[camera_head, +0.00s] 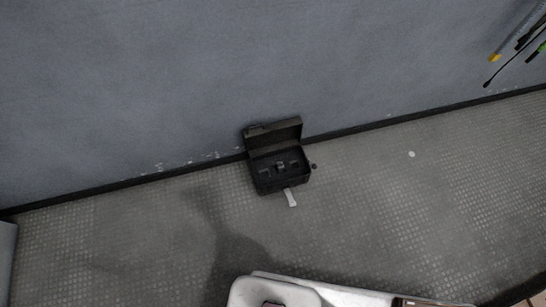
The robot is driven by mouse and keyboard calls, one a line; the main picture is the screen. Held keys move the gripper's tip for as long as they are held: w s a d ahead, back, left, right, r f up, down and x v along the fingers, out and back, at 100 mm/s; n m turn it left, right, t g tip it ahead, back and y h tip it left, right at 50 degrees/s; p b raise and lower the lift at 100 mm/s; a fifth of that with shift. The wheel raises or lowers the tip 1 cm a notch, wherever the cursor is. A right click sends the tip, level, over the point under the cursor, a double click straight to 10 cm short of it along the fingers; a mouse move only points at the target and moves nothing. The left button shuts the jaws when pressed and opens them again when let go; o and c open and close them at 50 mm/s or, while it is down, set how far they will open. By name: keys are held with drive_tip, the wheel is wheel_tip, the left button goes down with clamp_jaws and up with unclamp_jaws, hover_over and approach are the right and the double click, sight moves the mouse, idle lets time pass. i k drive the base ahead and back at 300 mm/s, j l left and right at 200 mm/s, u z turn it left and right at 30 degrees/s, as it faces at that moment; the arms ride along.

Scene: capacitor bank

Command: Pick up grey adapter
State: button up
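An open black case (282,184) stands on the floor against the wall, its lid tilted back. Several small dark grey pieces lie inside it, with one grey piece (281,167) near the middle. I cannot tell for sure which one is the grey adapter. A light grey tab (291,197) sticks out at the front of the case, and I cannot tell if it is attached. My gripper does not show in this view. A white part of my own body fills the bottom edge.
The grey wall (150,80) rises behind the case, with a dark skirting along its foot. Dark tools or cables (520,45) hang at the upper right. A small white disc (412,154) lies on the floor at right. The textured floor (130,240) around the case is mostly clear.

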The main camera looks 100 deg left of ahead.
sight(280, 166)
drive_tip(key=u, duration=3.95)
drive_tip(key=j+z, duration=0.15)
drive_tip(key=z, duration=0.45)
drive_tip(key=j+z, duration=0.25)
drive_tip(key=j, duration=0.3)
drive_tip(key=j+z, duration=0.2)
drive_tip(key=j, duration=0.35)
drive_tip(key=k+j+z, duration=0.25)
drive_tip(key=j, duration=0.75)
drive_tip(key=k+j, duration=0.1)
drive_tip(key=j, duration=0.4)
